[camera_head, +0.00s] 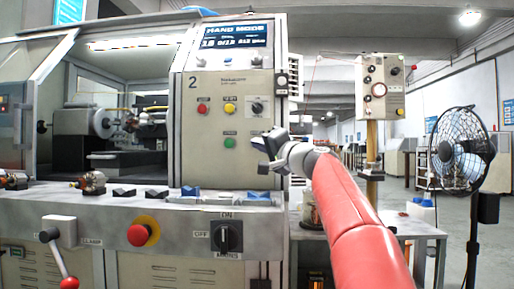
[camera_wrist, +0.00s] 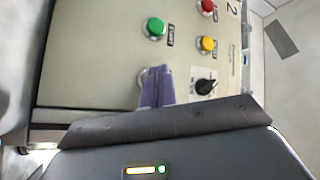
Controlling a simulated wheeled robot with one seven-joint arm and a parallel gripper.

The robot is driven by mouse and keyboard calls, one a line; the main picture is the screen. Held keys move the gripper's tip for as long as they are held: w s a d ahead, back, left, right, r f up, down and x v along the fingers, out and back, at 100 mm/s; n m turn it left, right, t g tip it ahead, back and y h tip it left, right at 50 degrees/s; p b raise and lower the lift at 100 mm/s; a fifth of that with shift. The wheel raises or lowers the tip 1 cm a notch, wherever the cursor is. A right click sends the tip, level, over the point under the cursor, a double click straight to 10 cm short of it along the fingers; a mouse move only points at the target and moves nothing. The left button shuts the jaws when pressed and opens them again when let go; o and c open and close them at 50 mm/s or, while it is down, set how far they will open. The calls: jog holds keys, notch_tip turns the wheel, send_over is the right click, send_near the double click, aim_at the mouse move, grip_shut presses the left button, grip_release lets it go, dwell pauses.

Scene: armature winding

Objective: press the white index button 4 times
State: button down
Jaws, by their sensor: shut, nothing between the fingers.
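My gripper (camera_head: 268,146) is shut and empty, in front of the lower right of the machine's control panel (camera_head: 212,166). In the wrist view its fingers (camera_wrist: 157,84) point at the panel, below the green button and left of the black knob. A pale rounded edge (camera_wrist: 142,76) shows beside the fingertips; it may be the white index button, mostly covered by them. I cannot tell whether the fingertips touch it. In the head view my gripper hides that spot.
The panel also has a red button (camera_head: 203,108), a yellow button (camera_head: 229,107), a green button (camera_head: 229,143) and a black knob (camera_head: 257,107). A display (camera_head: 234,36) reads "HAND MODE". A ledge with a red emergency knob (camera_head: 139,235) lies below. A fan (camera_head: 460,150) stands right.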

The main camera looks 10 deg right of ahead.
jog(key=shift+s+a, duration=0.1)
jog(key=shift+s, duration=0.1)
jog(key=shift+s, duration=0.1)
jog(key=s+b, duration=0.1)
jog(key=s+a+b, duration=0.1)
jog(key=s, duration=0.1)
jog(key=s+b, duration=0.1)
jog(key=shift+s+a, duration=0.25)
jog(key=shift+s, duration=0.05)
dwell(0.8)
